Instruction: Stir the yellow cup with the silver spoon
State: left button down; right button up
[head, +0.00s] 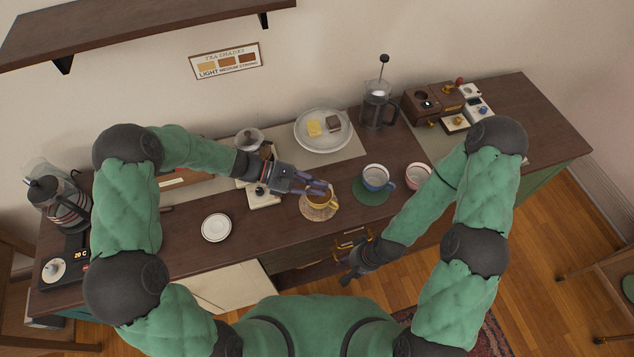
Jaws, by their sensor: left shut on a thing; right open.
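The yellow cup (322,202) stands upright on a round tan coaster (310,214) near the front edge of the counter. My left gripper (326,187) is right over the cup, its fingers pointing right. It is shut on a thin thing, which seems to be the silver spoon; the fingers hide nearly all of it. I cannot tell how deep the spoon reaches into the cup. My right gripper (350,274) is open and empty, low in front of the counter, apart from the cup.
A blue cup (374,179) on a green mat and a pink cup (417,178) stand right of the yellow cup. A white saucer (216,227) lies to the left. Behind are a plate (312,140) with two pieces and a French press (377,107). Below is an open drawer (305,273).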

pick_arm(q)
jog(key=shift+w+d, duration=0.15)
jog(key=shift+d, duration=0.1)
dwell(0.3)
jog(key=shift+s+d+r+p, duration=0.25)
jog(key=shift+r+p, duration=0.4)
jog(key=shift+r, duration=0.15)
jog(key=shift+s+d+r+p, duration=0.25)
jog(key=shift+d+r+p, duration=0.05)
jog(key=shift+r+p, duration=0.45)
jog(key=shift+s+d+r+p, duration=0.25)
jog(key=shift+r+p, duration=0.35)
jog(key=shift+r, duration=0.2)
jog(key=shift+r+p, duration=1.9)
jog(key=shift+r, duration=0.65)
